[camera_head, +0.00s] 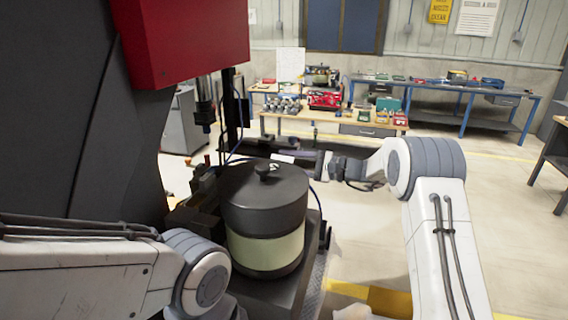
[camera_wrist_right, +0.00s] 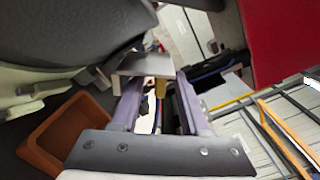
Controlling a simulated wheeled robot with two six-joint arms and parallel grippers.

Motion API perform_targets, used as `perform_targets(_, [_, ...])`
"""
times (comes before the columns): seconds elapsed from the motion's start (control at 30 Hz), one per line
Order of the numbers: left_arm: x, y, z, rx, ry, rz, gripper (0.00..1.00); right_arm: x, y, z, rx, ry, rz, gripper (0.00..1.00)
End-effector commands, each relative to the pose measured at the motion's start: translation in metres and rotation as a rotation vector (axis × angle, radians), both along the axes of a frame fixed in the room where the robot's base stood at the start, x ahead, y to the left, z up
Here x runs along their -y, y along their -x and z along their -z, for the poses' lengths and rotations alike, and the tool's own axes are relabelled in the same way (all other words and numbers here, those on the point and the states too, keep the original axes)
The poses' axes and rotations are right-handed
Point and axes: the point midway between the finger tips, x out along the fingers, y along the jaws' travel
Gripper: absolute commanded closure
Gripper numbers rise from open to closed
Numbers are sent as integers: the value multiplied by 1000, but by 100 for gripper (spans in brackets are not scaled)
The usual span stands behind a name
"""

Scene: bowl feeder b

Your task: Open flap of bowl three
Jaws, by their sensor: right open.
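The bowl feeder (camera_head: 264,250) stands in front of me, with a dark lid, a round knob and a pale green band. A light grey plate (camera_wrist_right: 145,64), which looks like the flap, sits at my right gripper's fingertips. My right gripper (camera_head: 300,160) is behind and right of the lid. In the right wrist view the fingers (camera_wrist_right: 158,85) are apart; I cannot tell whether they touch the plate. My left arm comes in at lower left; its gripper is not visible.
An orange bin (camera_wrist_right: 58,135) lies left of the right gripper in the wrist view. A red machine housing (camera_head: 195,35) hangs above left of the feeder. A workbench (camera_head: 335,127) stands behind. The floor to the right is mostly clear.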

Motion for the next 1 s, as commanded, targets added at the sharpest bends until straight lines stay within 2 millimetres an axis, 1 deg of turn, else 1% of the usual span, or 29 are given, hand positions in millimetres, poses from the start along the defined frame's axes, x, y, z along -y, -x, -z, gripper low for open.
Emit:
perform_targets(0.03, [0,0,9,0,0,-1,50,9,3,4,1,0,4,55])
perform_targets(0.2, [0,0,28,0,0,-4,50,41,16,5,3,0,6,55])
perform_targets(0.4, [0,0,42,0,0,-4,50,73,30,4,1,0,4,55])
perform_targets(0.5, [0,0,46,0,0,-4,50,83,34,3,0,0,3,55])
perform_targets(0.63, [0,0,47,0,0,-3,50,88,36,1,1,0,1,55])
perform_targets(0.9, [0,0,46,0,0,-3,50,89,37,0,0,0,1,55])
perform_targets(1.0, [0,0,41,0,0,-3,50,88,36,-5,0,0,1,55])
